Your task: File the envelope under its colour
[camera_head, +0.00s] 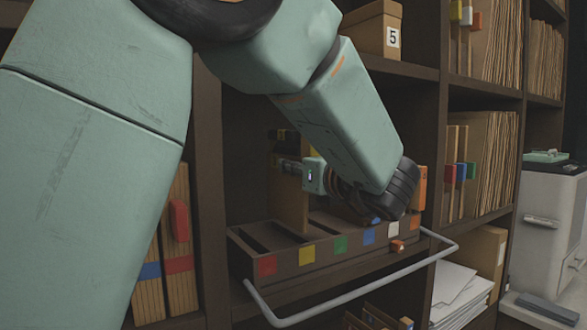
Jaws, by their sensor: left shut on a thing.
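A tan envelope (291,208) stands upright at the sorting rack (328,262), with a yellow mark near its upper part. My left gripper (290,152) reaches in from the right side of the envelope and is shut on it. The envelope's lower edge meets the rack behind the yellow square (306,255); I cannot tell how deep it sits. Other front squares are red (267,266), green (340,244), blue (368,236), white (393,228) and orange (415,221). My left wrist hides part of the rack's right side. My right gripper is not in view.
A metal rail (350,290) runs in front of the rack. Shelf uprights (208,200) and a shelf above bound the bay. Folders with coloured tabs (178,220) stand at left. White papers (455,285) lie lower right, and a grey machine (548,225) stands far right.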

